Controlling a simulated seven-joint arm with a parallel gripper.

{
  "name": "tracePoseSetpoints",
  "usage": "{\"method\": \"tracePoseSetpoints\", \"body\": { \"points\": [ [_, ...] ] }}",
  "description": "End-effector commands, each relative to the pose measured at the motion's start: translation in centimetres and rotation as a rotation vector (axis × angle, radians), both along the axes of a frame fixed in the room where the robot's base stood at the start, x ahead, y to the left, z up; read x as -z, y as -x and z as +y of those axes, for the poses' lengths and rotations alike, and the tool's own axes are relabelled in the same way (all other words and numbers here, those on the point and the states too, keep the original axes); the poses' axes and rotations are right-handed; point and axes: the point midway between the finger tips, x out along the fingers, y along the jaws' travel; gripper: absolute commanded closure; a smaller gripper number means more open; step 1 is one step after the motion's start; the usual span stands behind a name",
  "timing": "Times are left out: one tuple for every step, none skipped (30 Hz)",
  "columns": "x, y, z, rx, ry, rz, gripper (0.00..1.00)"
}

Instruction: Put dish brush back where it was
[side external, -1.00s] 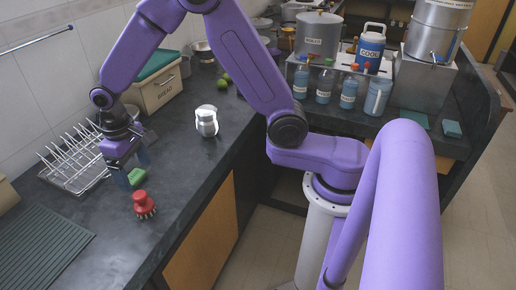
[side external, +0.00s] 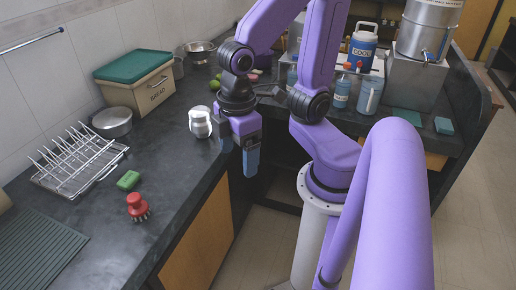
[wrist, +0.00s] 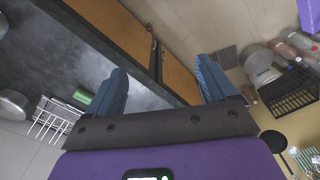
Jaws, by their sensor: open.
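The dish brush (side external: 138,206), a red knob-handled brush with bristles below, stands upright on the dark counter near its front edge in the side view. A green sponge (side external: 128,180) lies just behind it, apart from it. My gripper (side external: 250,163) is well to the right of the brush, at the counter's front edge, pointing down. In the wrist view my gripper (wrist: 162,70) has its two blue fingers wide apart with nothing between them. I cannot make out the brush in the wrist view.
A wire dish rack (side external: 75,165) stands left of the sponge, with a metal pot (side external: 112,122) behind. A ridged mat (side external: 40,255) lies at the front left. The bread bin (side external: 140,85) is against the wall.

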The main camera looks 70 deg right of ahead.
Motion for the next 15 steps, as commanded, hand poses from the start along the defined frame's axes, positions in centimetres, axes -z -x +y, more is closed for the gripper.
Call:
{"method": "tracePoseSetpoints", "body": {
  "points": [
    [-0.1, 1.1, -0.6, -0.031, -0.003, -0.002, 0.15],
    [-0.1, 1.6, -0.9, -0.047, -0.003, -0.002, 0.15],
    [-0.1, 2.2, -1.3, -0.066, -0.004, -0.002, 0.15],
    [-0.1, 2.5, -1.5, -0.077, -0.003, -0.002, 0.15],
    [-0.1, 2.8, -1.7, -0.088, -0.003, -0.003, 0.15],
    [-0.1, 3.1, -1.9, -0.098, -0.003, -0.003, 0.15],
    [-0.1, 3.3, -2.0, -0.103, -0.002, -0.002, 0.15],
    [-0.1, 3.5, -2.1, -0.108, -0.002, -0.003, 0.15],
    [-0.1, 3.6, -2.1, -0.113, -0.003, -0.002, 0.15],
    [-0.1, 3.6, -2.2, -0.115, -0.003, -0.002, 0.15],
    [-0.1, 3.7, -2.2, -0.115, -0.003, -0.002, 0.15],
    [-0.1, 3.6, -2.2, -0.116, -0.003, -0.002, 0.15],
    [-0.1, 3.6, -2.2, -0.115, -0.002, -0.001, 0.15],
    [-0.1, 3.6, -2.2, -0.115, -0.002, -0.001, 0.15],
    [-0.1, 3.6, -2.1, -0.115, -0.003, -0.002, 0.15]
  ]
}}
